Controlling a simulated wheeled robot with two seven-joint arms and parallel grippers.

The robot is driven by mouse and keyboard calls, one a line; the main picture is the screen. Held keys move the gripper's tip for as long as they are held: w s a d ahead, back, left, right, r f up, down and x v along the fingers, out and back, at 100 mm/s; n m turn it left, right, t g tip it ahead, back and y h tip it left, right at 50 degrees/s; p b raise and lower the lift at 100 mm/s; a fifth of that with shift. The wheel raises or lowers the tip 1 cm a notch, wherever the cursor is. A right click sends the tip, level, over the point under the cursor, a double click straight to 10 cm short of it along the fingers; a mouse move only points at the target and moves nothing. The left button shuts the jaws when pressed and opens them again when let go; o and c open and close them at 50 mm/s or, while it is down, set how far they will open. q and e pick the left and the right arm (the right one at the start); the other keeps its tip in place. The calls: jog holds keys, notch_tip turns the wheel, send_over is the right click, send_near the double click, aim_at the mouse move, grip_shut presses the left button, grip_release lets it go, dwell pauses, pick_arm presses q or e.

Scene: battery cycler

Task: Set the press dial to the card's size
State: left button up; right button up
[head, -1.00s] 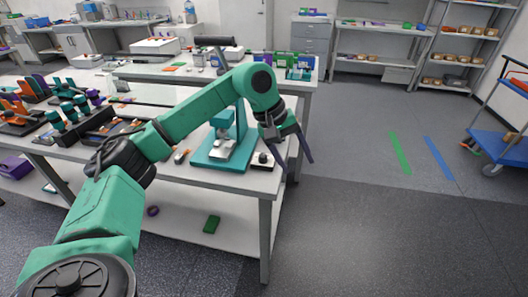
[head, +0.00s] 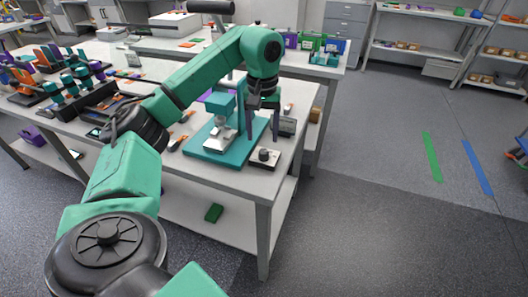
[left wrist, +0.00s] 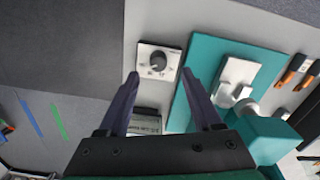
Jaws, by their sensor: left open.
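The press dial (head: 264,157) is a black round knob on a small pale plate at the near right corner of the table. In the left wrist view the dial (left wrist: 157,62) lies just beyond and between my fingertips, with small marks around it too small to read. The teal press (head: 222,118) stands on its teal base beside the dial. A small grey block (head: 288,127) with a lettered face, perhaps the card's holder, stands behind the dial; its text is unreadable. My left gripper (head: 264,133) is open and empty, pointing down above the dial. My right gripper is out of view.
The table (head: 235,178) ends close to the dial, with open floor to its right. Orange-and-black tools (left wrist: 296,68) lie left of the press in the head view. A green block (head: 214,213) lies on the lower shelf.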

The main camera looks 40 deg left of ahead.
aim_at(264, 151)
pick_arm(q)
jog(key=f, duration=0.5)
jog(key=shift+w+f, duration=0.3)
jog(key=shift+w, duration=0.05)
jog(key=shift+s+f, duration=0.1)
jog(key=shift+f, duration=0.25)
grip_shut()
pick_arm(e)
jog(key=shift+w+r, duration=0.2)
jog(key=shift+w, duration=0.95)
